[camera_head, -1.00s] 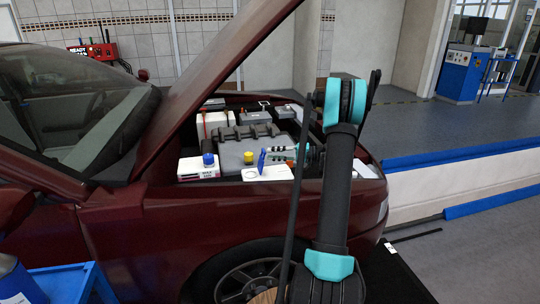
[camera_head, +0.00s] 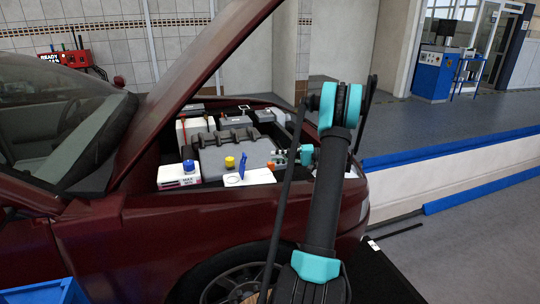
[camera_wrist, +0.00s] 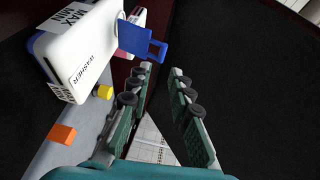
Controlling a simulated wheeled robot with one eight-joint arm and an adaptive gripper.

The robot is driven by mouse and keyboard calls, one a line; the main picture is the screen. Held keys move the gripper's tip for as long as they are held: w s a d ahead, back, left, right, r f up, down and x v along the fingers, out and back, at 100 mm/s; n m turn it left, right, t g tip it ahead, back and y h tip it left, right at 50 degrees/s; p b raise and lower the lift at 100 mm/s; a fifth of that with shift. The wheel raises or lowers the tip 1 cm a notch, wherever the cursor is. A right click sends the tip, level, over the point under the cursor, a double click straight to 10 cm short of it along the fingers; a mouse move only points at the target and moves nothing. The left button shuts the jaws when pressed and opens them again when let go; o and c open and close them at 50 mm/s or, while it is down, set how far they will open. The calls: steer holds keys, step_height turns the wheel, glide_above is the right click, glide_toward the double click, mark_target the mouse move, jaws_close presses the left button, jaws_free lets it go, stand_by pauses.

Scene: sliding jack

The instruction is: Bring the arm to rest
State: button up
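My gripper (camera_wrist: 160,76) is open, its two green-padded fingers apart with nothing between them in the wrist view. In the head view my gripper (camera_head: 296,156) is partly hidden behind my raised arm (camera_head: 329,195), over the front right of the open engine bay. The white washer tank (camera_wrist: 85,50) with its raised blue cap (camera_wrist: 141,42) is left of the fingers in the wrist view, apart from them. In the head view the tank's white top (camera_head: 250,177) shows at the bay's near edge.
The dark red car (camera_head: 120,235) stands with its hood (camera_head: 200,75) up, left of my arm. A white fluid tank (camera_head: 178,174) and a yellow cap (camera_head: 229,162) are in the bay. A low blue-edged step (camera_head: 440,153) lies right. Grey floor there is clear.

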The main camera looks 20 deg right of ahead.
steer(key=s+a+g+h, duration=0.1)
steer(key=s+a+h, duration=0.1)
steer(key=s+a, duration=0.2)
steer(key=s+a+g+h, duration=0.1)
steer(key=s+a+h, duration=0.1)
steer(key=s+a, duration=0.2)
steer(key=s+a+f+h, duration=0.1)
steer(key=s+a, duration=0.3)
steer(key=a, duration=0.5)
steer(key=shift+a+g+h, duration=0.1)
steer(key=shift+g+h, duration=0.3)
steer(key=shift+h, duration=0.5)
steer(key=s+f+n+h, duration=0.2)
steer(key=s+f+h, duration=0.1)
steer(key=s, duration=0.8)
steer(key=s+f+n+h, duration=0.2)
steer(key=s+f+h, duration=0.2)
steer(key=s, duration=0.8)
steer(key=shift+s+d+f+t+h, duration=0.25)
steer(key=shift+d+t+h, duration=0.05)
steer(key=shift+h, duration=0.7)
steer(key=shift+a, duration=0.15)
